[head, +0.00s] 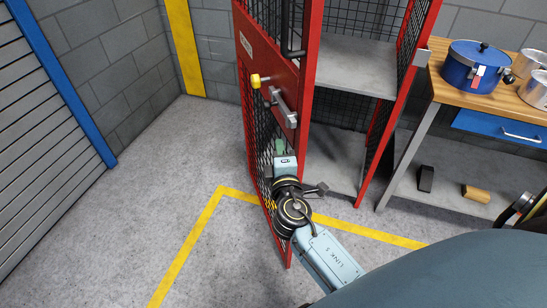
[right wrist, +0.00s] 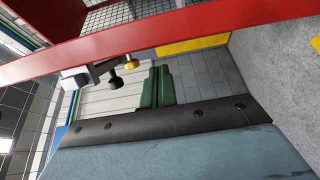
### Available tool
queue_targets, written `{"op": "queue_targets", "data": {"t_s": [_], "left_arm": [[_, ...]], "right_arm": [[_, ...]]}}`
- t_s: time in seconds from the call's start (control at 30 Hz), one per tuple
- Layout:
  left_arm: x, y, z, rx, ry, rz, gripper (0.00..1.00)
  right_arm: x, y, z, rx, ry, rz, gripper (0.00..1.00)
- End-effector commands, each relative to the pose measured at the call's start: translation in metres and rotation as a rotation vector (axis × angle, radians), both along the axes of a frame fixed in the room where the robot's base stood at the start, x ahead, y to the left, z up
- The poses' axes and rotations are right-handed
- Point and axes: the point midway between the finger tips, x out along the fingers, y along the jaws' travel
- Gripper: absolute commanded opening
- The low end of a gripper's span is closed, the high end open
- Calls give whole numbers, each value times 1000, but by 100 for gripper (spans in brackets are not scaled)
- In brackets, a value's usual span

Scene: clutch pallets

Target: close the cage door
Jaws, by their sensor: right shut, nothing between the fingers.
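The cage door (head: 270,65) is a red frame with black mesh and stands open at the left of the cage (head: 315,95). It carries a yellow knob (head: 256,80) and a grey latch handle (head: 283,107). My right gripper (head: 280,146) is below the latch handle, in front of the lower mesh. In the right wrist view its green fingers (right wrist: 156,87) are shut together and empty, below a red bar of the frame (right wrist: 170,30). The yellow knob also shows there (right wrist: 131,60). I cannot tell whether the gripper touches the door. My left gripper is out of view.
A wooden workbench (head: 505,98) with a blue pot (head: 475,66) and metal pots stands right of the cage. A black block (head: 426,178) and a tan block (head: 476,193) lie beneath it. Yellow floor tape (head: 190,240) runs past the door. The left floor is clear.

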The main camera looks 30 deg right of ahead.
Motion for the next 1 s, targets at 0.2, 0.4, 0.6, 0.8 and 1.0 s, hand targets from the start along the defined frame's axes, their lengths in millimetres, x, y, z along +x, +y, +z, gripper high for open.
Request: {"op": "queue_targets", "data": {"t_s": [0.2,0.4,0.6,0.8,1.0], "left_arm": [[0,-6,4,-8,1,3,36],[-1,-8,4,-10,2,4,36],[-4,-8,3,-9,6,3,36],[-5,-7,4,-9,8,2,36],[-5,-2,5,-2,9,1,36]], "right_arm": [[-3,-16,1,2,-1,1,0],[-4,-18,0,3,-1,1,0],[-4,-19,0,2,-1,2,0],[-7,-36,-3,-2,2,23,0],[-14,-80,-4,-7,4,90,0]]}}
